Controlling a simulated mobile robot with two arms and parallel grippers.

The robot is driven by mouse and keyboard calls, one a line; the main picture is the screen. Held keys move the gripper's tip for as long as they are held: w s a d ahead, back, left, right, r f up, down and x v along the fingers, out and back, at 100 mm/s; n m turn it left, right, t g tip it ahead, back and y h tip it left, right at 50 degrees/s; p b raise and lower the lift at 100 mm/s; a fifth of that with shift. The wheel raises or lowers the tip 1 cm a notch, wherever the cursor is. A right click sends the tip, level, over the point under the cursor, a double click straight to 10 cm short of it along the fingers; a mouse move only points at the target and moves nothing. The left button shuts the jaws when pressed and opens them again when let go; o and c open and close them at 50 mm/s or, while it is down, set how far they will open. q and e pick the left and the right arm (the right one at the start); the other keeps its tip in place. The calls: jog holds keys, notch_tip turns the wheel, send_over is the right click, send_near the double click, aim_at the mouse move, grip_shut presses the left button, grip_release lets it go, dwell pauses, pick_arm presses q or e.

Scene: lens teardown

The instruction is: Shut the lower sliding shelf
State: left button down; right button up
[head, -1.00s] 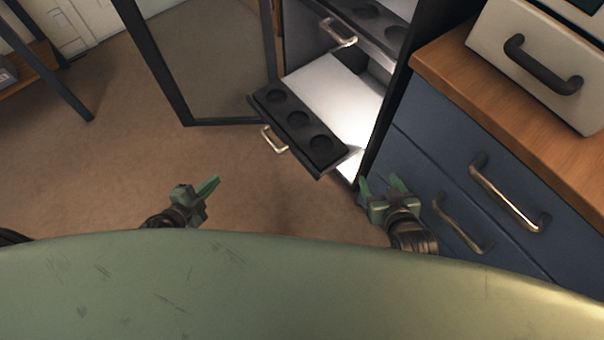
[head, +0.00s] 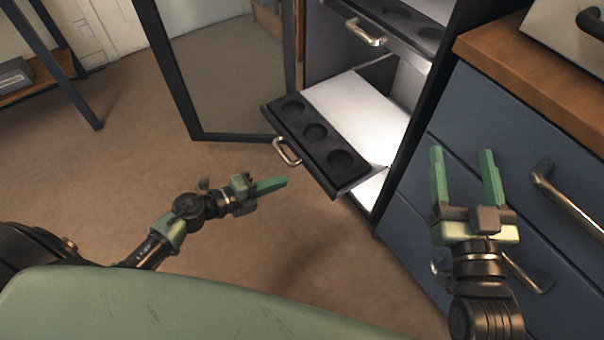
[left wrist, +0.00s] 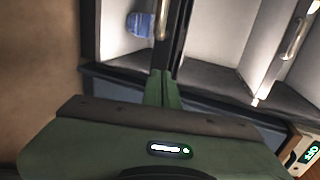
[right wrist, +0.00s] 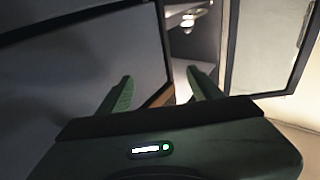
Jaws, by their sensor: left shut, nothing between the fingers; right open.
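The lower sliding shelf (head: 326,165) is pulled out of the dark cabinet. Its front strip is black with round recesses, and a metal handle (head: 287,152) is on its front. My left gripper (head: 286,182) is shut and empty, just below and in front of that handle, apart from it in the head view. Its closed green fingers (left wrist: 161,88) also show in the left wrist view. My right gripper (head: 463,168) is open and empty, right of the shelf, in front of the blue drawers. Its spread fingers (right wrist: 160,90) show in the right wrist view.
An upper shelf (head: 398,28) with a handle (head: 366,33) is above the lower one. The cabinet's glass door (head: 225,75) stands open at left. Blue drawers (head: 500,135) under a wooden top are at right. The floor (head: 120,165) at left is clear.

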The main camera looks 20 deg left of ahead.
aim_at(311, 169)
pick_arm(q)
jog(key=x, duration=0.6)
jog(key=shift+w+d+r+b, duration=0.15)
jog(key=shift+r+b, duration=0.25)
jog(key=shift+w+d, duration=0.4)
jog(key=shift+w, duration=0.15)
pick_arm(e)
notch_tip(311, 169, up, 6)
jog(key=s+t+y, duration=0.1)
jog(key=t, duration=0.2)
jog(key=shift+s+a, duration=0.2)
jog(key=shift+s, duration=0.15)
jog(key=shift+f, duration=0.1)
